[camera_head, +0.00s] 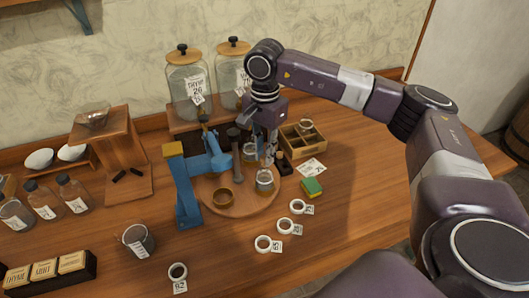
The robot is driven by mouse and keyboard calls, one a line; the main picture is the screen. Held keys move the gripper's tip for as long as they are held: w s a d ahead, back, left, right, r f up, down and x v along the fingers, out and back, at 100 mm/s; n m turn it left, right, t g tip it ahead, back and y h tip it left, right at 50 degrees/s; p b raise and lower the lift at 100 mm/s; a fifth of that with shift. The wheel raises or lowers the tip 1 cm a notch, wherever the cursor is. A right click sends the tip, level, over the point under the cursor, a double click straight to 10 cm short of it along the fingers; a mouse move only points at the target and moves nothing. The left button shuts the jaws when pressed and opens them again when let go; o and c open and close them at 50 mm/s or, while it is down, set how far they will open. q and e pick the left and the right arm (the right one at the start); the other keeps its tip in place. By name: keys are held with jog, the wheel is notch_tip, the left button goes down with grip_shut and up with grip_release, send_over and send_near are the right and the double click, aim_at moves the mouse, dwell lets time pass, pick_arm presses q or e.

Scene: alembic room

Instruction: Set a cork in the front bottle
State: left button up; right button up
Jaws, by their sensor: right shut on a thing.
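The front bottle (265,184), a small clear glass vessel, stands upright on the round wooden board (238,210). A second glass bottle (250,152) stands behind it, partly hidden by my gripper. My right gripper (268,158) points down just above and behind the front bottle's mouth. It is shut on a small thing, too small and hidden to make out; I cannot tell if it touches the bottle. My left gripper is not in view.
A blue press-like device (186,185) stands left of the board. A dark bottle (283,163), wooden box (303,140) and green sponge (312,187) are to the right. Several tagged white rings (263,244) lie in front. Large jars (188,88) stand behind. The front right tabletop is clear.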

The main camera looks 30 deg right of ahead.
aim_at(264, 156)
jog(key=shift+f+b, duration=0.6)
jog(key=shift+b, duration=0.05)
dwell(0.7)
dwell(0.3)
jog(key=o, duration=0.8)
jog(key=shift+c, duration=0.2)
jog(key=shift+o, duration=0.4)
jog(key=o, duration=0.3)
jog(key=shift+r, duration=0.1)
jog(key=shift+r+p, duration=2.25)
jog(key=shift+r, duration=1.2)
